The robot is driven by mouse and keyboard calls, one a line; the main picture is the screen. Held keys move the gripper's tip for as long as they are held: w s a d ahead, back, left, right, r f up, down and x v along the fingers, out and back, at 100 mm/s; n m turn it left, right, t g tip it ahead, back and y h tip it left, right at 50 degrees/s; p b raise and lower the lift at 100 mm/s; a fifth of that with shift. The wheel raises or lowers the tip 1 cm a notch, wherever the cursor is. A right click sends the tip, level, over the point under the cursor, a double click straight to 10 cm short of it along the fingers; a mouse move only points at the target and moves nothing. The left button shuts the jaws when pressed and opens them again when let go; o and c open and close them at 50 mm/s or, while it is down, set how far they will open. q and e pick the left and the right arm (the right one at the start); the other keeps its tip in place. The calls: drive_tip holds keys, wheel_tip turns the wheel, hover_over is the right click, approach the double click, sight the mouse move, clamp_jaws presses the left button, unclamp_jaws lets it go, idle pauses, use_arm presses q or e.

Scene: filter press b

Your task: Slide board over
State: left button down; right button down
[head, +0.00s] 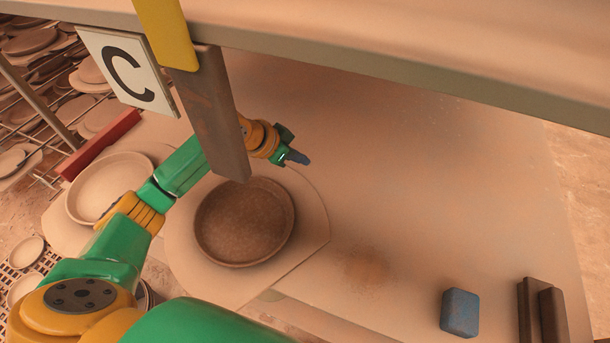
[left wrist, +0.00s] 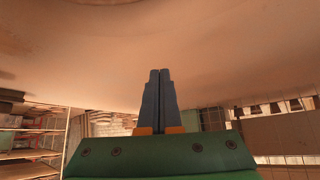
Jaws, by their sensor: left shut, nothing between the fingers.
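A pale board (head: 306,250) with a rounded outline lies on the table (head: 430,190) and carries a round brown dish (head: 242,222). A second pale board (head: 57,235) with a lighter dish (head: 108,187) lies to its left. My left gripper (head: 298,157) reaches past the dish, near the far edge of the first board. Its dark fingers are closed together and empty. They also show shut in the left wrist view (left wrist: 158,90), pointing at a broad tan surface. I cannot tell whether the fingertips touch anything. My right gripper is out of view.
A brown post (head: 222,125) hangs from an overhead beam (head: 400,65) beside a "C" sign (head: 128,75), partly covering my left arm. A blue block (head: 460,312) and dark bars (head: 541,312) lie at lower right. Racks of dishes (head: 40,70) stand left. The table's middle is clear.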

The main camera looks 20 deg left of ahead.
sight(312, 176)
use_arm(q)
drive_tip(key=x, duration=0.7)
drive_tip(key=shift+w+d+f, duration=0.1)
drive_tip(key=shift+d+f, duration=0.05)
drive_tip(key=shift+f, duration=0.05)
drive_tip(key=s+a+p, duration=0.2)
drive_tip(key=shift+s+f, duration=0.1)
drive_tip(key=shift+s, duration=0.3)
drive_tip(key=shift+s+a, duration=0.15)
drive_tip(key=shift+f, duration=0.1)
